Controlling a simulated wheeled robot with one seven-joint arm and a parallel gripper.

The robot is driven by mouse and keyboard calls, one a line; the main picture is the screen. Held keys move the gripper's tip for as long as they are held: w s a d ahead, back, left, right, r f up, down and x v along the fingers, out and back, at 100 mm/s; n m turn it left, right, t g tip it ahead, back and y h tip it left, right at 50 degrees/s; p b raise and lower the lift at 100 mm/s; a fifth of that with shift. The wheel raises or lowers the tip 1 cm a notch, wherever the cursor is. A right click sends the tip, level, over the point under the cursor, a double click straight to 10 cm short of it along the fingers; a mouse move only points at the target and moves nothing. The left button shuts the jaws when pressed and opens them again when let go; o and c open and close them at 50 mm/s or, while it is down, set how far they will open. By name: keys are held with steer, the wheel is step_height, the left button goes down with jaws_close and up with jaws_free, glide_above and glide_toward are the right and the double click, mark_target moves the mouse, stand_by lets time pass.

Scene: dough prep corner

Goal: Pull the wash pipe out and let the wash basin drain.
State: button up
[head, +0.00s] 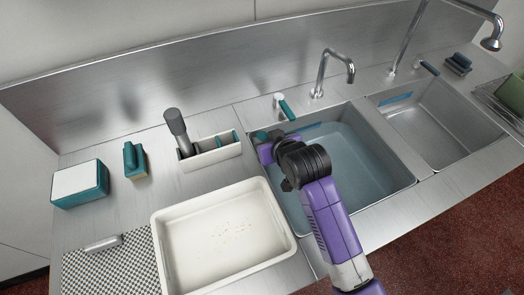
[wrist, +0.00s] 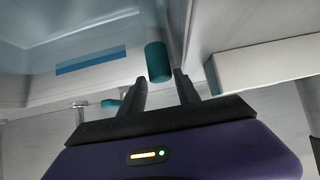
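The wash basin (head: 350,165) holds bluish water and has a blue stripe on its far wall. The teal top of the wash pipe (head: 261,135) shows at the basin's left back corner, just beyond my gripper. In the wrist view the teal pipe top (wrist: 158,62) stands at the mouth of my gripper (wrist: 161,78), between the two fingertips and slightly past them. The fingers are apart, and a narrow gap shows on the right side. The pipe's lower part is hidden. In the head view my wrist hides the fingers.
A white tray (head: 163,230) stands left of the basin. A white caddy (head: 208,158) with a grey-handled tool sits close by my gripper. A teal-handled tap lever (head: 286,109) and a faucet (head: 322,75) stand behind. A second, empty basin (head: 440,130) is on the right.

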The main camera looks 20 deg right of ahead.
steer(key=shift+x, duration=1.15)
jaws_close()
stand_by(0.5)
